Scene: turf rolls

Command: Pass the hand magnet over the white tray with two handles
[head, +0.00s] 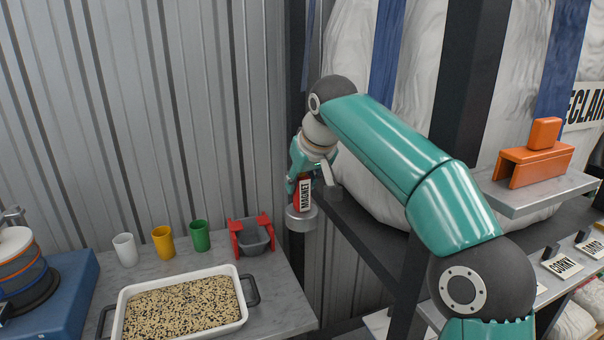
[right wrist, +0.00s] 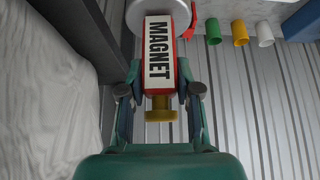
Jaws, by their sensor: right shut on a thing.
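The hand magnet (head: 305,195) has a red body with a white MAGNET label and a round grey disc at its lower end. My right gripper (head: 316,178) is shut on it and holds it upright in the air, right of the tray and above its level. In the right wrist view the magnet (right wrist: 158,52) sits between the two fingers (right wrist: 158,92). The white tray with two dark handles (head: 243,300) lies on the grey table at the lower left, filled with tan and black granules. My left gripper is not in view.
White, yellow (head: 163,242) and green (head: 200,236) cups and a grey scoop-like bin with red sides (head: 252,236) stand behind the tray. A blue-based device (head: 40,280) is at left. A shelf with an orange block (head: 535,160) stands at right.

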